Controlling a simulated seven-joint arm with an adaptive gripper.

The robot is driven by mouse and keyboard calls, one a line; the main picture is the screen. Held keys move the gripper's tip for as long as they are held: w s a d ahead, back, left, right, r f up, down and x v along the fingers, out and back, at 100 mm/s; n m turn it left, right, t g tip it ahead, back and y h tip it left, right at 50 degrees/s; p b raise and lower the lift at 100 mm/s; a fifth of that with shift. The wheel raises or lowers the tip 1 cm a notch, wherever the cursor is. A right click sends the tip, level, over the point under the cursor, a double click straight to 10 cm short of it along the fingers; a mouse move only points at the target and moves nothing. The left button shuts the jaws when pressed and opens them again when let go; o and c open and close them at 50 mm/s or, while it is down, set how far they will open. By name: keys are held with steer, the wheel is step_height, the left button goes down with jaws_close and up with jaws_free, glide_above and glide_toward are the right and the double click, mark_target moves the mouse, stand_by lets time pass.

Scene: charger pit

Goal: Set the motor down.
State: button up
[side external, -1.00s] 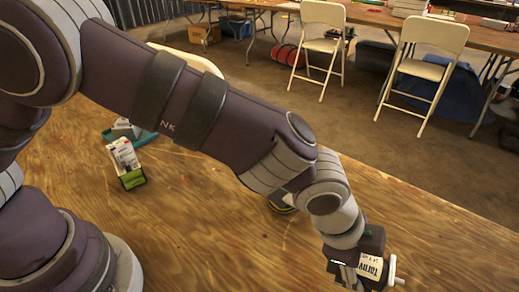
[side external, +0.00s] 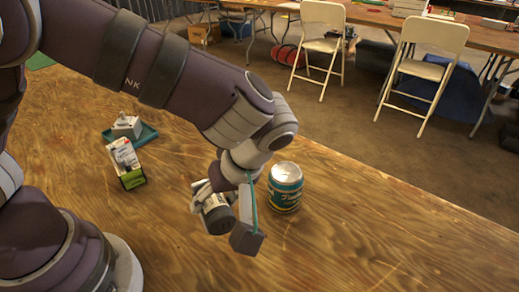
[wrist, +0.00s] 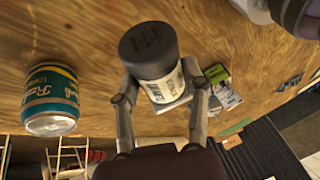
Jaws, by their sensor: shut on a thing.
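The motor is a dark cylinder with a white printed label; it shows in the side external view (side external: 215,214) and in the wrist view (wrist: 150,52). My gripper (wrist: 161,84) is shut on it, with one finger on each side. In the side external view my gripper (side external: 207,203) is over the middle of the wooden table, left of the can. The motor is tilted there. Whether its lower end touches the table I cannot tell.
A teal and yellow can (side external: 285,187) stands close right of my gripper. A small green and white box (side external: 127,163) stands to the left, near a teal tray (side external: 148,134) holding a white charger (side external: 127,126). The table (side external: 380,235) is clear at the right.

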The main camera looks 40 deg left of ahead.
steer(key=n, duration=0.1)
steer(key=s+a+n+g, duration=0.1)
steer(key=a+n, duration=0.1)
steer(key=shift+s+a+r+n+g+h, duration=0.1)
steer(key=shift+s+r+n+g+h, duration=0.2)
steer(key=shift+n+g, duration=0.1)
steer(key=shift+n, duration=0.5)
steer(key=f, duration=0.8)
steer(key=shift+s+a, duration=0.15)
steer(key=shift+s, duration=0.05)
steer(key=shift+f, duration=0.1)
steer(key=o, duration=1.2)
